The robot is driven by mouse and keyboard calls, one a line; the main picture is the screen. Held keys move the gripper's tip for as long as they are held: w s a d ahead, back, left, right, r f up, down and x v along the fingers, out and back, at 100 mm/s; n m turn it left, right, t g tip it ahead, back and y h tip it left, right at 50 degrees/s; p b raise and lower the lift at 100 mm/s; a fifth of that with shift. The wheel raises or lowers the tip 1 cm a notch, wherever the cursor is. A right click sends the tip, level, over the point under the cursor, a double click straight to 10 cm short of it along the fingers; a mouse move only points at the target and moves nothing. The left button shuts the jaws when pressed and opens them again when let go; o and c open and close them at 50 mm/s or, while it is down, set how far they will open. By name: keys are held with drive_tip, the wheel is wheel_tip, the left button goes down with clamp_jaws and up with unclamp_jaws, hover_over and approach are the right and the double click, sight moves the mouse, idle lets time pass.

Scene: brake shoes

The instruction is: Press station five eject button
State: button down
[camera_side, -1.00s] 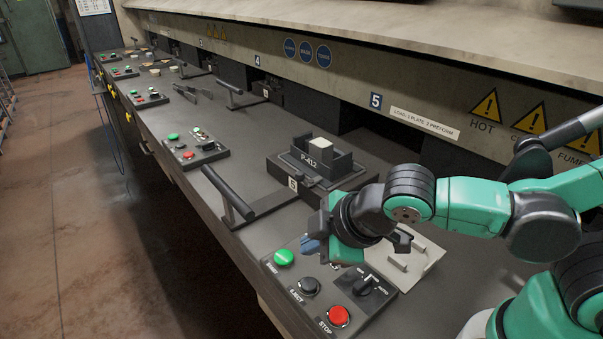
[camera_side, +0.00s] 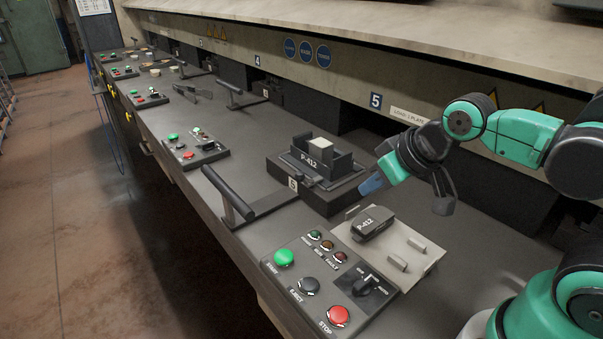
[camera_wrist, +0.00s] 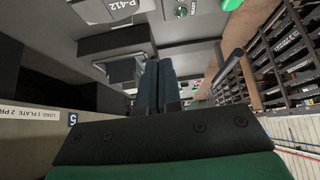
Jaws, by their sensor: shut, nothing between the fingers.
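The station five control panel (camera_side: 340,290) lies at the front edge of the bench in the side view. Its black eject button (camera_side: 307,286) sits between the green start button (camera_side: 283,257) and the red stop button (camera_side: 337,316). My gripper (camera_side: 368,187) is shut and empty, above the bench to the right of the station five fixture and well behind the panel, apart from the buttons. In the wrist view the closed blue fingers (camera_wrist: 157,80) show in the middle. Part of the panel with a green button (camera_wrist: 231,4) is at the top edge there.
A black P-412 part (camera_side: 371,224) lies on a light plate (camera_side: 420,262) beside the panel. The station five fixture (camera_side: 317,170) holds a block marked P-412. A lever handle (camera_side: 229,193) stands left of the panel. The press wall with a 5 sign (camera_side: 376,101) is behind.

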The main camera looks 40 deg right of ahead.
sight(310, 282)
drive_tip(key=a+r+g, duration=0.3)
drive_tip(key=a+g, duration=0.4)
drive_tip(key=a, duration=0.3)
drive_tip(key=shift+w+a+r+y, duration=0.15)
drive_tip(key=shift+w+y, duration=0.1)
drive_tip(key=shift+y, duration=0.15)
drive_tip(key=f, duration=0.9)
drive_tip(key=a+f, duration=0.1)
drive_tip(key=f, duration=0.4)
